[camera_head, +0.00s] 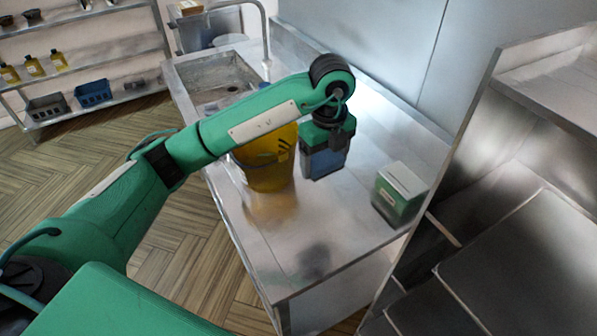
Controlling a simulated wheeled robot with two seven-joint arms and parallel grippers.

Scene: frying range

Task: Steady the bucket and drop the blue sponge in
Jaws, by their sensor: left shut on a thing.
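The yellow bucket (263,172) stands upright on the steel counter, partly hidden behind my left forearm. My left gripper (325,168) points down just to the right of the bucket in the picture. It is shut on the blue sponge (323,163), which shows as a blue block between the dark fingers. The sponge appears to be held above the counter, outside the bucket. The bucket's opening is mostly covered by my arm. My right gripper is not in view.
A green and white box (401,193) stands on the steel counter (345,232) to the right. A sink (215,78) with a tap is at the far end. Steel equipment (530,240) rises on the right. Shelves with bottles and bins are at the back left. The counter's near end is clear.

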